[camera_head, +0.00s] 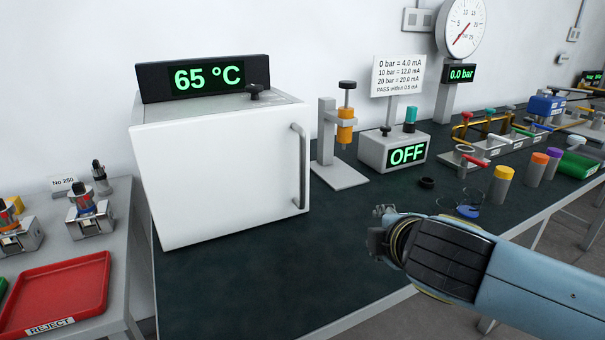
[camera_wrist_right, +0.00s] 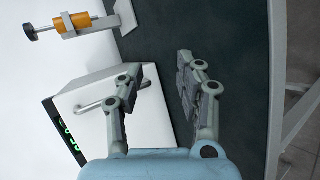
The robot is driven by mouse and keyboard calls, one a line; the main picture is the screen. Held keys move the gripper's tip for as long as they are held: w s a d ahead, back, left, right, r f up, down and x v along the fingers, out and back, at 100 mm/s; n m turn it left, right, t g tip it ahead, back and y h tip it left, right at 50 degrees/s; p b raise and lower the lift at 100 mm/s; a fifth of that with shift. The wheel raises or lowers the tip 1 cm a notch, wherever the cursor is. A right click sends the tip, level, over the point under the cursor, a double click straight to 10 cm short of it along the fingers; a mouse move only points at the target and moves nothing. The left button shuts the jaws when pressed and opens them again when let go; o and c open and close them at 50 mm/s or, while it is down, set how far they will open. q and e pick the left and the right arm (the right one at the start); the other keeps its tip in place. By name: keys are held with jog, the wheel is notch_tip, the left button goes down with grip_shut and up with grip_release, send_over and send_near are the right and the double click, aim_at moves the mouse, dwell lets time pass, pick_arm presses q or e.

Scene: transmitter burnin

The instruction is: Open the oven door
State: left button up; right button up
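The oven (camera_head: 225,165) is a white box on the dark bench, with its front door shut. A vertical silver handle (camera_head: 300,165) is on the right side of the door. In the right wrist view the handle (camera_wrist_right: 98,104) shows partly behind one finger, on the white oven door (camera_wrist_right: 148,125). My right gripper (camera_head: 379,230) is in front of the bench, to the right of the handle and apart from it. In the wrist view its fingers (camera_wrist_right: 158,68) are spread, with nothing between them. My left gripper is not in view.
The oven display (camera_head: 206,77) reads 65 °C. A stand with an orange cylinder (camera_head: 345,127) and an OFF box (camera_head: 393,150) stand right of the oven. A red reject tray (camera_head: 55,296) is on the left table. The bench in front of the oven is clear.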

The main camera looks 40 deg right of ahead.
jog(key=w+d+r+n+t, duration=0.3)
jog(key=w+r+n+t, duration=0.25)
jog(key=n, duration=0.35)
jog(key=n+t+y, duration=0.4)
jog(key=n+y, duration=0.2)
jog(key=n, duration=1)
send_near(304, 157)
jog(key=w, duration=0.3)
jog(key=w+p, duration=0.1)
jog(key=w, duration=0.3)
jog(key=w+d, duration=0.1)
jog(key=w, duration=0.2)
jog(key=shift+w+d, duration=0.1)
jog(key=shift+w, duration=0.2)
grip_shut()
